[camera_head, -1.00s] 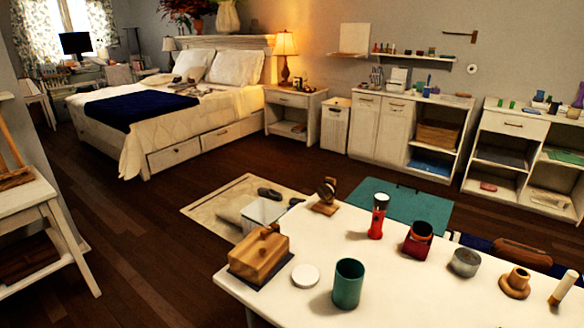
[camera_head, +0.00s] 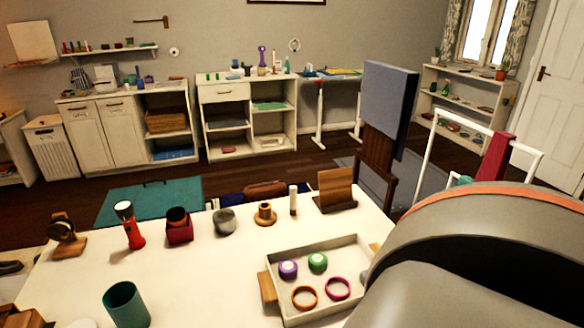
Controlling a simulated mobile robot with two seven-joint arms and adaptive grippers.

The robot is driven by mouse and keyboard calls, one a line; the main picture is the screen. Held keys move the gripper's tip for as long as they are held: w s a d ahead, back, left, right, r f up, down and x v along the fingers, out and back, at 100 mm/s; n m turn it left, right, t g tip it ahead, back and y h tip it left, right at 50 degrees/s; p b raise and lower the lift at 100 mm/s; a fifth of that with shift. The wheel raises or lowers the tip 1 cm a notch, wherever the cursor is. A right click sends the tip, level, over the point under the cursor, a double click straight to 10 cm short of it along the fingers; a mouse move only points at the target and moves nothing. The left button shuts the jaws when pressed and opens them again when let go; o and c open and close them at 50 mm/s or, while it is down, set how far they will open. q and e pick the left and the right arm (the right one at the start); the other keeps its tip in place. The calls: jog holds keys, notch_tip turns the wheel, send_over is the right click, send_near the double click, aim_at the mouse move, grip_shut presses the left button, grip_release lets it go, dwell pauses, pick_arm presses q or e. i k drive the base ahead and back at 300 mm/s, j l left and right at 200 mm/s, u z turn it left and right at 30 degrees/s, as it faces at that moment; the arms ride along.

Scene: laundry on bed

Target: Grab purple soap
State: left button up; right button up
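A small round purple piece (camera_head: 288,270) with a pale top lies in the white tray (camera_head: 306,316) on the near table. It may be the purple soap, but its label is too small to read. A similar green round piece (camera_head: 318,263) lies beside it. An orange ring (camera_head: 305,297) and a pink ring (camera_head: 338,289) lie in front of them. A purple upright item (camera_head: 262,54) also stands on the far white cabinet; I cannot tell what it is. A large grey link of my own arm fills the lower right. Neither gripper is visible.
The white table (camera_head: 205,268) also holds a teal cup (camera_head: 125,305), a red flashlight (camera_head: 131,227), a red holder (camera_head: 179,227), a grey tin (camera_head: 224,222) and a wooden stand (camera_head: 337,188). A chair (camera_head: 382,140) stands behind it. The table's middle is clear.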

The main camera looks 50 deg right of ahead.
aim_at(287, 269)
jog(key=z, duration=1.55)
